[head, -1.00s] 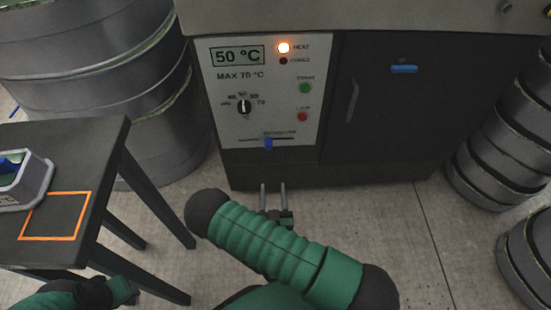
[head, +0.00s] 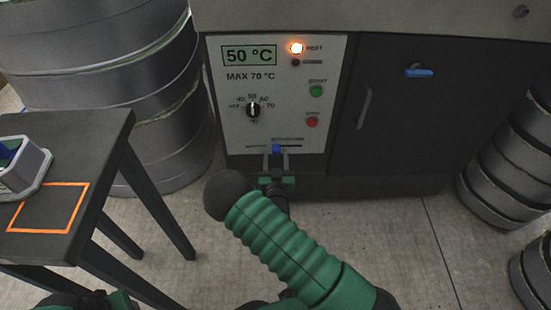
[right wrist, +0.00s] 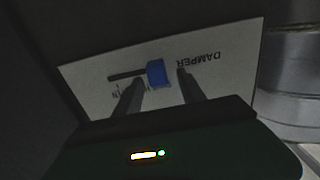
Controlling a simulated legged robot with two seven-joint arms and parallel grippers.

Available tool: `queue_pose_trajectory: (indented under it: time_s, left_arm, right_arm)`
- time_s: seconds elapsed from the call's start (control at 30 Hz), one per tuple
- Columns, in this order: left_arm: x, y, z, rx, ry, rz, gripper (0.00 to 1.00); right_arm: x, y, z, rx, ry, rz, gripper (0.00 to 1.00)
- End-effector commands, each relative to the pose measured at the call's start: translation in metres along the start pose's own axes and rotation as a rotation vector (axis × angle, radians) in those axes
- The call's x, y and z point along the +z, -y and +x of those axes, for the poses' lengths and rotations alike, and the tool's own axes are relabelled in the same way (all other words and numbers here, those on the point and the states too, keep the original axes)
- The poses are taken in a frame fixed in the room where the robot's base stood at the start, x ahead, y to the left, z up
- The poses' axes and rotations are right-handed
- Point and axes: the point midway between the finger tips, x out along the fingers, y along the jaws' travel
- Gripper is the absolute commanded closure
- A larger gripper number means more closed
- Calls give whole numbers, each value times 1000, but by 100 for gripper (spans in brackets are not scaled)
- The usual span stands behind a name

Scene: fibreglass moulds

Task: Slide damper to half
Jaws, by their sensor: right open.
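The damper slider is a blue knob (head: 276,149) on a short horizontal slot, low on the white control panel (head: 235,130). In the head view the knob sits near the middle of the slot. In the right wrist view the knob (right wrist: 157,73) shows beside the upside-down word DAMPER. My right gripper (head: 276,163) is open, with one finger on each side of the knob. The fingers also show in the right wrist view (right wrist: 159,82); I cannot tell whether either touches the knob. My left gripper (head: 120,300) is partly cut off at the bottom left, its jaws unclear.
The panel has a 50 °C display (head: 249,55), a lit orange lamp (head: 296,48), a dial (head: 253,110), a green button (head: 316,91) and a red button (head: 312,122). A dark table (head: 100,150) stands left. Grey round moulds (head: 110,80) stand behind it.

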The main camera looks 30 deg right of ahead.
Motion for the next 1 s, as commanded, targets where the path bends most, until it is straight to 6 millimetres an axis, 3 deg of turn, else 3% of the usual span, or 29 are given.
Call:
queue_pose_trajectory:
  time_s: [0.17,0.5,1.0]
  left_arm:
    - [0,0,0,0,0,0,64]
    - [0,0,0,0,0,0,64]
    - [0,0,0,0,0,0,64]
  right_arm:
    - [0,0,0,1,0,0,54]
    - [0,0,-1,0,0,0,99]
    - [0,0,-1,0,1,1,100]
